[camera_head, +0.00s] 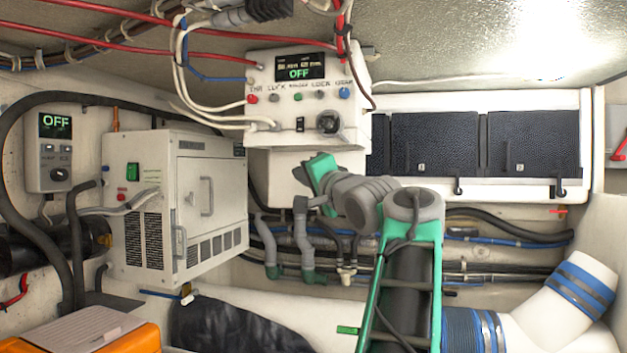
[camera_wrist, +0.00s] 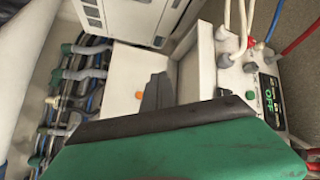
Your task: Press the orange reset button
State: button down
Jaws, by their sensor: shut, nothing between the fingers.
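The orange button (camera_wrist: 138,95) is a small disc on the pale front of a box, seen in the wrist view. The same pale box (camera_head: 275,176) hangs below the control box in the head view, where the button cannot be seen; my arm and gripper cover part of the box. My gripper (camera_head: 319,172), green and grey, is in front of the box's right part. In the wrist view its dark grey fingers (camera_wrist: 157,92) are shut and empty, showing just right of the button. I cannot tell their distance from the panel.
Above is a control box (camera_head: 262,88) with an OFF display, several buttons and a knob. A white cabinet (camera_head: 211,200) stands left. Red cables (camera_head: 150,50) run overhead, and grey pipes (camera_head: 268,245) run below. Dark panels (camera_head: 435,143) line the right wall.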

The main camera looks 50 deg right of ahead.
jog(key=w+d+f+p, duration=0.1)
jog(key=w+d+p, duration=0.3)
jog(key=d, duration=0.3)
jog(key=shift+d+p, duration=0.4)
jog(key=shift+p, duration=0.25)
jog(key=shift+w+d, duration=0.1)
dwell(1.5)
jog(key=shift+w+d+p, duration=0.15)
jog(key=shift+d+p, duration=0.1)
jog(key=shift+p, duration=0.2)
jog(key=shift+w+d+f+p, duration=0.1)
jog(key=shift+w+d+p, duration=0.15)
jog(key=shift+d+p, duration=0.3)
dwell(0.6)
jog(key=shift+a, duration=0.15)
jog(key=shift+s+a+b, duration=0.45)
jog(key=shift+a+b, duration=0.15)
jog(key=shift+a, duration=0.15)
